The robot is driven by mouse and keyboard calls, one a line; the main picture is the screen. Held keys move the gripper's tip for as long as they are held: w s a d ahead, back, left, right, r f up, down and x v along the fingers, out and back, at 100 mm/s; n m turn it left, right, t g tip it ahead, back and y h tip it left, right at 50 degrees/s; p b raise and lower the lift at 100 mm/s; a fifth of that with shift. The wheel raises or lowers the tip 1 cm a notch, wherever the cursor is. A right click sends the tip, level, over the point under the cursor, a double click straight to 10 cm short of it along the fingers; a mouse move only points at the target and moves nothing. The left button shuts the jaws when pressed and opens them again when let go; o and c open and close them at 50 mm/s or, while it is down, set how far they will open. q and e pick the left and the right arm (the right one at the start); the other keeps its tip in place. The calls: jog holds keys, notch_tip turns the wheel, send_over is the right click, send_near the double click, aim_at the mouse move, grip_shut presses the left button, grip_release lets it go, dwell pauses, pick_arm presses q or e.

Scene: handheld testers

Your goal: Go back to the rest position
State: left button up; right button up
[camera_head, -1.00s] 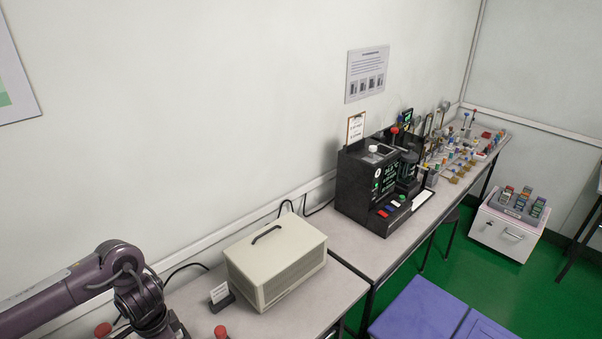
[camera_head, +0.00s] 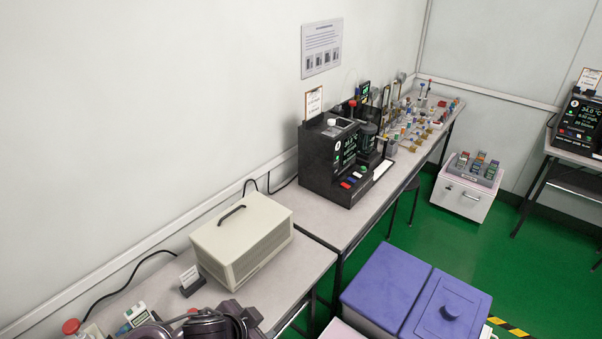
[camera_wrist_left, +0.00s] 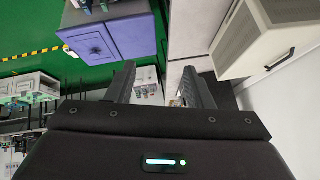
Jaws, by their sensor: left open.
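My left arm (camera_head: 212,324) shows only as a dark joint at the bottom edge of the head view, in front of the near bench, and its fingers are out of sight there. In the left wrist view my left gripper (camera_wrist_left: 158,85) is open, its two dark fingers apart with nothing between them. A beige box with a black handle (camera_head: 243,238) stands on the bench beyond the arm; it also shows at the upper right of the wrist view (camera_wrist_left: 265,35). My right gripper is in neither view.
A black tester (camera_head: 330,165) stands on the bench farther back. Blue-lidded bins (camera_head: 388,283) stand right of the bench. A small white card holder (camera_head: 190,281), a handheld tester (camera_head: 137,315) and a red knob (camera_head: 71,326) are near the arm. Green floor (camera_head: 440,225) is open behind the bins.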

pick_arm(q)
jog(key=s+a+r+n+g+y, duration=0.2)
jog(key=s+a+n+g+y, duration=0.1)
jog(key=s+a+n, duration=0.65)
jog(key=s+f+m+g+b, duration=0.1)
jog(key=s+f+b, duration=0.1)
jog(key=f, duration=1.6)
jog(key=s+f+m+g+b, duration=0.1)
jog(key=s+f+b, duration=0.15)
jog(key=f, duration=1.55)
jog(key=s+a+f+b, duration=0.1)
jog(key=s+a+f, duration=0.1)
jog(key=s+f, duration=0.7)
jog(key=s+a+f+b, duration=0.2)
jog(key=s+f, duration=0.8)
jog(key=shift+f+g, duration=0.2)
jog(key=shift+g, duration=0.2)
